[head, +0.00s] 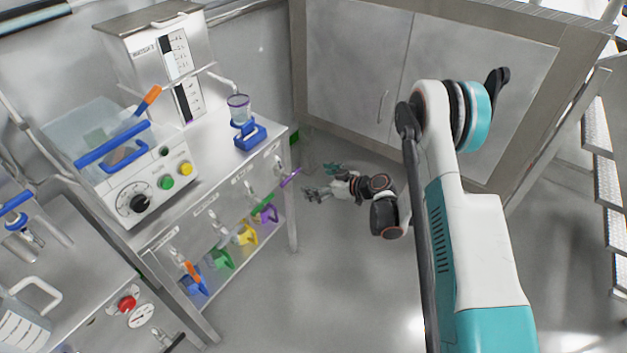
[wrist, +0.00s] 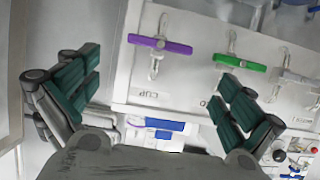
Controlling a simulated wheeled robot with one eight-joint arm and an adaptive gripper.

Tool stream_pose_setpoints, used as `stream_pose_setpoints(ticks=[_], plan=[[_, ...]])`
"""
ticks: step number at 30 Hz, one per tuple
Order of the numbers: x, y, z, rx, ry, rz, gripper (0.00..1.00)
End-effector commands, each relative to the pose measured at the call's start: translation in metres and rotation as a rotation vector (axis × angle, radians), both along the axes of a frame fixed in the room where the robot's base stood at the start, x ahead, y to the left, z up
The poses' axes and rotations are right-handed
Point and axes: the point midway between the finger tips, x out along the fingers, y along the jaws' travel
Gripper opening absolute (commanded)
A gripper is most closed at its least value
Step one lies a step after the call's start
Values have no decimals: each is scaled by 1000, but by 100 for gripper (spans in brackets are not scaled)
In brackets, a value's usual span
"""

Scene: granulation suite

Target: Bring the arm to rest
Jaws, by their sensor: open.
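My gripper (head: 321,181) is open in the head view, over the floor just right of the steel bench's right front corner. It also shows in the wrist view (wrist: 160,80), with its two green-padded fingers spread wide and nothing between them but the bench front further off. My white and teal arm reaches down from the right of the head view, bent at the elbow. No contact with the bench can be made out.
The steel bench (head: 222,180) carries a clear cup (head: 238,108) on a blue stand (head: 250,134) and a control box (head: 150,190). A purple handle (wrist: 160,44) and a green handle (wrist: 240,62) stick out of its front. Grey cabinet doors (head: 355,65) stand behind. Floor (head: 330,290) is clear.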

Motion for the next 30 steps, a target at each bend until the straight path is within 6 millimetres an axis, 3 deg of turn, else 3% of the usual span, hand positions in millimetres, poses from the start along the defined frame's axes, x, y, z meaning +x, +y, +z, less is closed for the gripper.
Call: stream_pose_setpoints(ticks=[10, 14, 23, 30], plan=[[0, 0, 1, 0, 1, 0, 100], [2, -1, 14, -6, 19, -10, 100], [-2, -12, 96, -56, 137, -85, 100], [-24, -25, 163, -99, 232, -168, 100]])
